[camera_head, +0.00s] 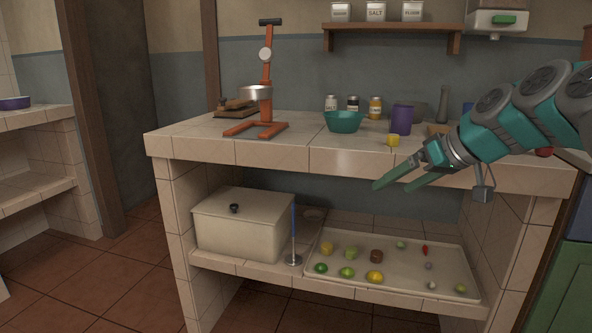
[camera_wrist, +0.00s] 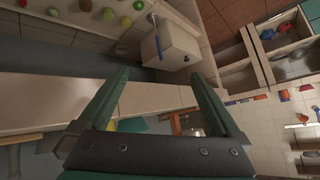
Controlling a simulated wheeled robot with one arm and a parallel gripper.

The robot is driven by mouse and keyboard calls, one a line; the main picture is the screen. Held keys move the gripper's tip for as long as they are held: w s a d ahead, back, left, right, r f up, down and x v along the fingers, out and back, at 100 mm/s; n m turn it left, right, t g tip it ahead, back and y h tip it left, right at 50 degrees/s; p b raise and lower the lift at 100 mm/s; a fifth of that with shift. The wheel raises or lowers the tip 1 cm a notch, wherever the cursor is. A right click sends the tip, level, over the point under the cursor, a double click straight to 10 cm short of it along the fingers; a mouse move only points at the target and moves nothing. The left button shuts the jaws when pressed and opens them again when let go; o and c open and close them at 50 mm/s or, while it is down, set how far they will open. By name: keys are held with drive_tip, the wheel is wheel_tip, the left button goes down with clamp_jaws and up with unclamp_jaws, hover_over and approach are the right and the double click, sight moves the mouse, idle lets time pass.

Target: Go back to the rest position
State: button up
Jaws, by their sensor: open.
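My gripper (camera_head: 392,182) is in front of the tiled counter's front edge, at the right of the head view. Its two green fingers are apart and point left and slightly down, with nothing between them. In the wrist view my gripper (camera_wrist: 165,95) also shows open and empty, with the counter edge and lower shelf beyond it. The tiled counter (camera_head: 350,160) spans the middle of the head view.
Below are a lidded box (camera_head: 235,240) and a tray (camera_head: 330,285) of fruits and vegetables. Floor at the left is clear.

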drive_tip(key=s+a+f+m+g+h, duration=0.1)
drive_tip(key=s+a+f+g+h, duration=0.2)
drive_tip(key=s+f, duration=0.75)
drive_tip(key=s+a+f+m+g+h, duration=0.1)
drive_tip(key=s+a+f+g, duration=0.2)
drive_tip(key=s+a+f, duration=0.55)
drive_tip(key=s+d+f+m+g+h, duration=0.1)
drive_tip(key=s+d+f, duration=0.2)
drive_tip(key=s, duration=0.4)
drive_tip(key=s+d+f+g, duration=0.1)
drive_tip(key=s+f, duration=0.3)
drive_tip(key=s, duration=0.4)
drive_tip(key=shift+s+d+f+m+g+h+p, duration=0.3)
drive_tip(key=shift+d+m+g+h+p, duration=0.1)
drive_tip(key=shift+d, duration=0.5)
